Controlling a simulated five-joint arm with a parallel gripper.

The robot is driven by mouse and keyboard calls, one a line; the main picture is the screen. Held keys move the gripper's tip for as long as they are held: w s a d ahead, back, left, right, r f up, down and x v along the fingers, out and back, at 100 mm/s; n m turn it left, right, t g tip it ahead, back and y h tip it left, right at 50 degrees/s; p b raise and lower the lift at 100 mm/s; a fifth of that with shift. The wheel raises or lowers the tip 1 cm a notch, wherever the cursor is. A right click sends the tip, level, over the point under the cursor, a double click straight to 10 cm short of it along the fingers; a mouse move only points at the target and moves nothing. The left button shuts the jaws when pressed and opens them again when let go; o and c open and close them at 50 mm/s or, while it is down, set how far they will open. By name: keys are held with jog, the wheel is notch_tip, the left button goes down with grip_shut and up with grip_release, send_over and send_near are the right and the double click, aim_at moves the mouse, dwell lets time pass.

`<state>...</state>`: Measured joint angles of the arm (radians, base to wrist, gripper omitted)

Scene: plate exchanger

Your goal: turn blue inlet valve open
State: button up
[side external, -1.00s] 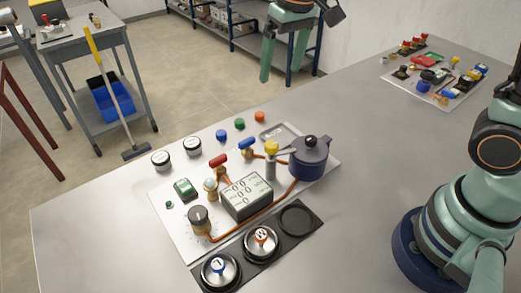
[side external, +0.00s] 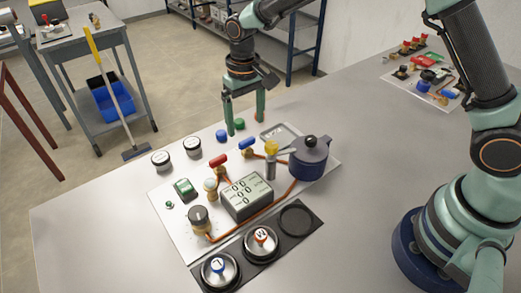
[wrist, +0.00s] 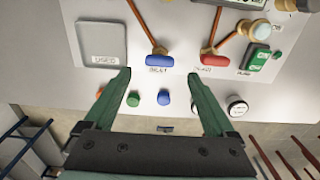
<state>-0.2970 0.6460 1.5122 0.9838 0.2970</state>
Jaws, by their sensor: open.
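The blue inlet valve (side external: 247,143) has a blue bar handle on a brass body, near the far side of the white board. In the wrist view its blue handle (wrist: 160,61) lies crosswise between my fingertips in the picture. My gripper (side external: 244,127) is open and empty, pointing down above the far edge of the board. The gripper (wrist: 159,72) shows two spread green fingers in the wrist view. I see no contact with the valve.
The red valve (side external: 219,160) sits to the left of the blue one. A grey tray (side external: 279,132) and dark blue pot (side external: 312,163) are to the right. Coloured caps, such as the blue cap (side external: 222,135), stand behind the board. The display box (side external: 246,195) is in front.

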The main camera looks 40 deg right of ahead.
aim_at(247, 140)
jog(key=shift+f, duration=2.6)
jog(key=c, duration=1.4)
